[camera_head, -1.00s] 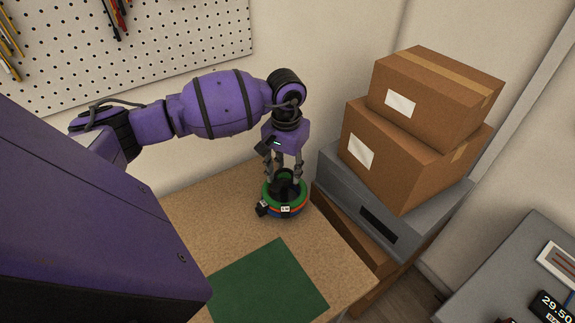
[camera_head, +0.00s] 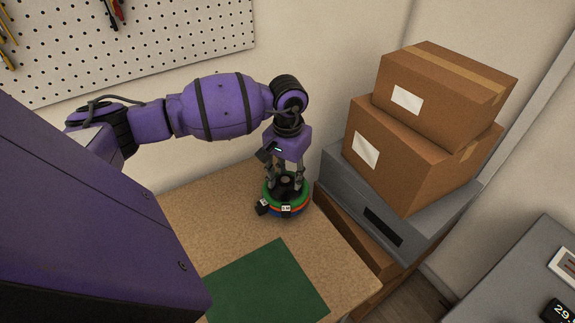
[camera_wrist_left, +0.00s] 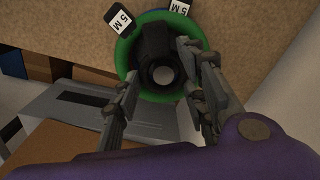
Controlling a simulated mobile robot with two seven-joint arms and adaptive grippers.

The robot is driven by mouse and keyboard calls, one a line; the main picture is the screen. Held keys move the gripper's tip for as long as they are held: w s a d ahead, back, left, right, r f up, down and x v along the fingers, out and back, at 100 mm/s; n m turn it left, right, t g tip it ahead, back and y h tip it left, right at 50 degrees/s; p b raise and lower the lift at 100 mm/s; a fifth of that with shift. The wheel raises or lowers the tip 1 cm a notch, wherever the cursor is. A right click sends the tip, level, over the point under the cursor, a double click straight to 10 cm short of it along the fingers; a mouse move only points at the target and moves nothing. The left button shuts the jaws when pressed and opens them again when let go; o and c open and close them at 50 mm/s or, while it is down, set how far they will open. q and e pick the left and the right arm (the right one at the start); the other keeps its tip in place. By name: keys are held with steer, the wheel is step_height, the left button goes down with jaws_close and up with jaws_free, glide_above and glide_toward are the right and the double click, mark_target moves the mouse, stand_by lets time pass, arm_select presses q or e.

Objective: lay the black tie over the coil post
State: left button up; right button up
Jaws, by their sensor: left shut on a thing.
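A coil stack (camera_head: 286,209) with a green coil on top and blue and orange below stands near the table's back right edge. My left gripper (camera_head: 285,187) points down over it, shut on the black tie (camera_wrist_left: 152,40). In the left wrist view its fingers (camera_wrist_left: 162,66) sit either side of the dark post (camera_wrist_left: 163,75), whose round end is lighter. The tie appears to lie around the post, inside the green coil (camera_wrist_left: 123,60). I cannot tell whether it rests on the coils. My right gripper is not in view.
A green mat (camera_head: 265,283) lies on the tan table (camera_head: 210,213) in front. Cardboard boxes (camera_head: 415,155) stand on a grey case (camera_head: 415,222) to the right, close to the table edge. A pegboard (camera_head: 170,35) hangs on the wall behind. A grey surface (camera_head: 510,280) is at the lower right.

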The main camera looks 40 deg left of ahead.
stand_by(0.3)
arm_select(q)
steer(key=o, duration=0.9)
steer(key=shift+r, duration=0.1)
step_height(320, 180, up, 12)
steer(key=shift+f, duration=0.1)
stand_by(0.5)
